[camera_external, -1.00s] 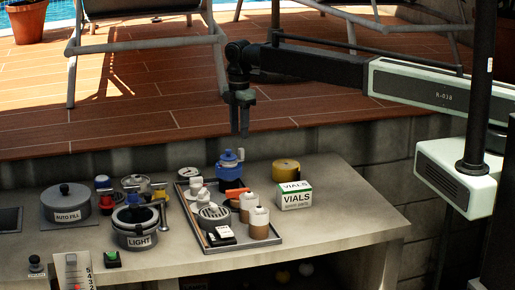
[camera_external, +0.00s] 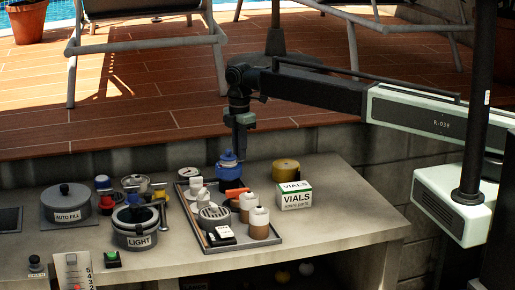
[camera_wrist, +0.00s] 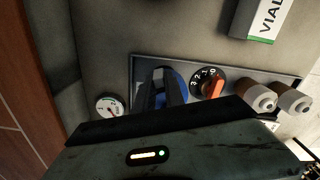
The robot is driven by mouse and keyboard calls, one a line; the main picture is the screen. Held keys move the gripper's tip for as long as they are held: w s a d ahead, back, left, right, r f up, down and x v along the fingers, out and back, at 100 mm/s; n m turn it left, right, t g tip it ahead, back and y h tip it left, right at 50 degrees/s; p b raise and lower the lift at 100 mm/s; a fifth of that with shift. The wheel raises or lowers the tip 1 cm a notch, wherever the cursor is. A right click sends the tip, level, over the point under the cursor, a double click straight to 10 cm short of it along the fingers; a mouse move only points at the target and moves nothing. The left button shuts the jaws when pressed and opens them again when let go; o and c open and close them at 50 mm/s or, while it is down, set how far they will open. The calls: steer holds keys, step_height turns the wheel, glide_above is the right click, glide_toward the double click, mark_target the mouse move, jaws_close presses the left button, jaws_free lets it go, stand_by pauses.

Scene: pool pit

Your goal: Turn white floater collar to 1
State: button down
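A white floater-like piece (camera_external: 197,186) stands at the left of the grey tray (camera_external: 272,238) in the external view; I cannot read a collar number on it. A blue floater (camera_external: 228,171) stands at the tray's back edge and shows in the wrist view (camera_wrist: 182,92). A black numbered dial with an orange pointer (camera_wrist: 210,84) lies to its right; the orange part also shows in the external view (camera_external: 236,192). My gripper (camera_external: 239,155) points down at the blue floater's top. In the wrist view its dark fingers (camera_wrist: 162,88) appear apart, partly covering the blue floater; contact is unclear.
Two brown-and-white vials (camera_external: 259,222) stand right of the dial. A round gauge (camera_wrist: 110,105) lies left of the tray. The LIGHT pot (camera_external: 136,228) is further left. The counter's right side is clear.

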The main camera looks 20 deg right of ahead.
steer(key=shift+s, duration=0.1)
steer(key=m, duration=0.1)
steer(key=s+m, duration=0.1)
steer(key=m, duration=0.2)
steer(key=shift+s+d, duration=0.1)
steer(key=shift+s, duration=0.15)
steer(key=shift+s+m, duration=0.3)
steer(key=shift+m, duration=0.65)
steer(key=shift+s+m, duration=0.3)
steer(key=shift+m, duration=0.65)
steer(key=c, duration=1.4)
jaws_free()
